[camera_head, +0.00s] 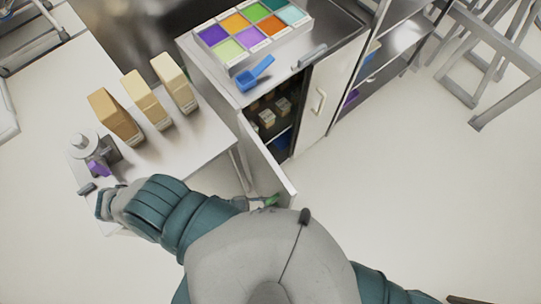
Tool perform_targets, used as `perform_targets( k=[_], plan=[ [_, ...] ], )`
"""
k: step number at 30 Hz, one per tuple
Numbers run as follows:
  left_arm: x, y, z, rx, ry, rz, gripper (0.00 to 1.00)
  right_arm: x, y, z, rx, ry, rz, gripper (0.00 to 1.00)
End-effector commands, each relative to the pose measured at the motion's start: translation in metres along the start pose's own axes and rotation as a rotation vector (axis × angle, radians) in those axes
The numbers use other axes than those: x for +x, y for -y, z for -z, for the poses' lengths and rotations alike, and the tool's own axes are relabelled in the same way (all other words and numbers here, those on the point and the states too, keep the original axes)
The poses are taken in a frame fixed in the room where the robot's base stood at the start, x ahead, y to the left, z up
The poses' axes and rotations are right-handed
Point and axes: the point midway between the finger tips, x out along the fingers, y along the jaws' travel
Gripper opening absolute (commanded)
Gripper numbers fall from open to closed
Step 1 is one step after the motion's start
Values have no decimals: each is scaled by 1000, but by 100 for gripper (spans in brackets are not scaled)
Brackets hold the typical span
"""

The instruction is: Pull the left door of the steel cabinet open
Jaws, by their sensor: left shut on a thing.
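The steel cabinet (330,58) stands at the upper middle. Its left door (266,155) is swung open toward me, and shelves with small boxes show inside. The right door (318,105) is shut, with a pale handle on it. My left gripper (267,202) is at the free edge of the left door, low in the view, and shut on the door's handle. My own arm and body partly cover it, and the handle itself is hidden. My right arm leaves at the lower right, and its gripper is not in view.
A tray of coloured compartments (252,32) and a blue scoop (255,73) lie on the cabinet top. A table (190,125) with several tan cartons (148,97) stands left of the open door. Open shelving (400,40) is at right. Floor in front of the right door is clear.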

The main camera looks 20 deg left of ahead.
Motion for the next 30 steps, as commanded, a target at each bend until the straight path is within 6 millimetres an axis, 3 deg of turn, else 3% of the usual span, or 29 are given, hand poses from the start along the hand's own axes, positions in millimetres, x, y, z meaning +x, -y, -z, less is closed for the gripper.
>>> perform_targets(
  k=[11,12,15,25,30],
  plan=[
    [0,2,0,1,-1,3,0,0,-1,-6,0,9,-1,100],
    [0,2,0,2,-1,3,24,0,-1,-6,0,9,-1,100],
    [0,2,0,1,-2,3,43,0,-1,-6,0,10,-1,100],
    [-4,1,0,1,0,2,43,0,-2,-6,0,10,-2,100],
    [-29,1,-1,0,4,2,43,0,0,-6,0,9,-1,100]
  ],
)
